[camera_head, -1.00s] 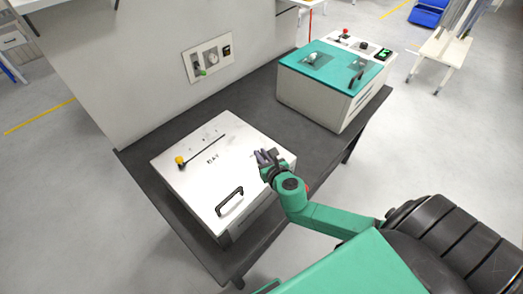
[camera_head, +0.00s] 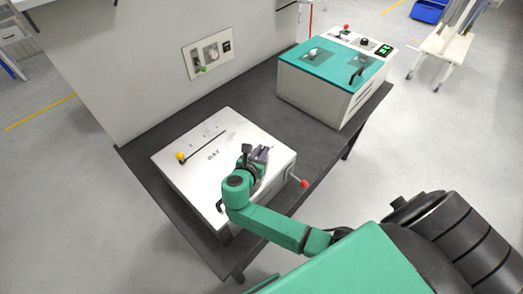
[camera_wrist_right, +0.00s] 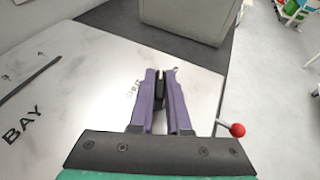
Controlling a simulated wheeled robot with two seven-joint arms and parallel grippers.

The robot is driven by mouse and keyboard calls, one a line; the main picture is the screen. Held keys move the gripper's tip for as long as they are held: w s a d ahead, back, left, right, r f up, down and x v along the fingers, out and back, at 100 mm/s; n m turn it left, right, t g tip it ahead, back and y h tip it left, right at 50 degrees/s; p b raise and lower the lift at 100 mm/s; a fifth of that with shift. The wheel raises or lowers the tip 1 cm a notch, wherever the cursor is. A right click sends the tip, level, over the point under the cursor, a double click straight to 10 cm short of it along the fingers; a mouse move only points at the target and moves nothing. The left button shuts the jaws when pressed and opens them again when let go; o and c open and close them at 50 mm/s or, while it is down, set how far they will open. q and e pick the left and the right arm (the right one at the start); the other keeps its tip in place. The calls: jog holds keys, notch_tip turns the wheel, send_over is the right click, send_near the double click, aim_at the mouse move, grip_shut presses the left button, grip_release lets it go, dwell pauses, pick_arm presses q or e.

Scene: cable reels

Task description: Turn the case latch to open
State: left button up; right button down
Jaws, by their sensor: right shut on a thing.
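The white case (camera_head: 185,146) with the word BAY on its lid lies on the dark table in the head view. My right gripper (camera_head: 259,155) is over the right part of the lid. In the right wrist view its purple fingers (camera_wrist_right: 160,95) are closed on a dark upright piece, which looks like the case latch (camera_wrist_right: 160,87). Small lettering on the lid shows just left of the fingers. The fingers hide most of the latch, so its exact angle cannot be told. My left gripper is not in view.
A lever with a yellow knob (camera_head: 181,156) lies by a slot on the lid. A red-knobbed lever (camera_head: 303,183) sticks out from the case's right side. A teal-topped box (camera_head: 325,66) stands farther back on the table (camera_head: 262,105). A wall panel (camera_head: 208,57) is behind.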

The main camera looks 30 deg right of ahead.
aim_at(261, 150)
dwell(0.5)
jog(key=c, duration=0.9)
grip_release()
notch_tip(261, 150, up, 20)
jog(key=shift+d+b, duration=0.1)
jog(key=shift+b, duration=1.15)
